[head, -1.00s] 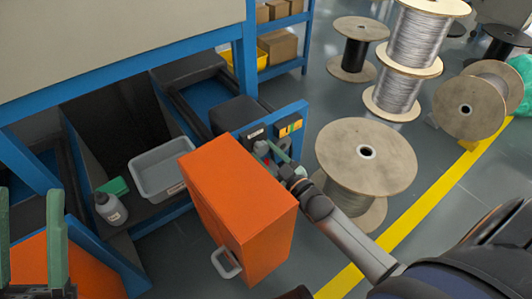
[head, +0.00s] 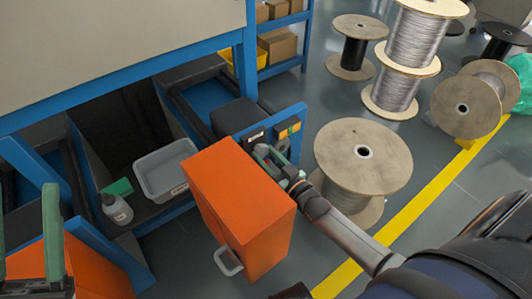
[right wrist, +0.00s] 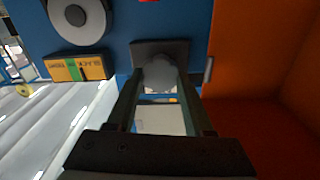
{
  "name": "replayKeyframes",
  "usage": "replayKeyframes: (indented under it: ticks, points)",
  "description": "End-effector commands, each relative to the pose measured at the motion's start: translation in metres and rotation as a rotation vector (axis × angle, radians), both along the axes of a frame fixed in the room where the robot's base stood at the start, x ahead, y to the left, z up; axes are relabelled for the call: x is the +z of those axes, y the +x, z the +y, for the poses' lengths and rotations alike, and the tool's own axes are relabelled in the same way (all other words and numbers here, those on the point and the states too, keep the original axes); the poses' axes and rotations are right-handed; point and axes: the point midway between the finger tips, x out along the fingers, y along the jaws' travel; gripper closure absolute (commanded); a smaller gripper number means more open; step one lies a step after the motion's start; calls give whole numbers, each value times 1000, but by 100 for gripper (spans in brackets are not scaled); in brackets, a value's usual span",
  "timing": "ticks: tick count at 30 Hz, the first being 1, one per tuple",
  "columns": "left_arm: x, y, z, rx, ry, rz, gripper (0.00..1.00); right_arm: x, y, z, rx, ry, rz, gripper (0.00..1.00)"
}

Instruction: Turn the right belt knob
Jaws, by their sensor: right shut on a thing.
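The right belt knob (right wrist: 160,74) is a grey round knob on a dark square plate on the blue machine frame, seen in the right wrist view. My right gripper (right wrist: 160,88) has its two fingers on either side of the knob and is shut on it. In the head view my right gripper (head: 275,156) is at the blue panel, beside the orange box, and the knob is hidden there. My left gripper (head: 28,240) is at the lower left edge, with its green fingers upright and apart, holding nothing visible.
An orange box with a handle (head: 240,200) stands close to the left of my right gripper. A wooden cable reel (head: 363,158) is to its right. A yellow-and-green label (right wrist: 78,68) and a grey disc (right wrist: 78,18) are beside the knob. A grey bin (head: 165,170) stands left.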

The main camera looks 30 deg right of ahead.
Motion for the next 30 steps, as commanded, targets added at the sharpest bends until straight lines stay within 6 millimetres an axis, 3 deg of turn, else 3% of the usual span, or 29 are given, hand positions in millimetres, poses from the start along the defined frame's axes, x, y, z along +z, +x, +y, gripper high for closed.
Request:
replayKeyframes:
  ticks: [17,18,25,30]
  points:
    - [2,0,0,2,-1,1,50,-1,-1,0,0,44,8,100]
    - [2,0,0,2,-1,1,50,-1,-1,0,0,44,8,46]
    - [2,0,0,1,-2,0,50,-1,0,0,0,43,7,20]
    - [2,0,0,1,-2,0,50,0,0,0,0,44,6,18]
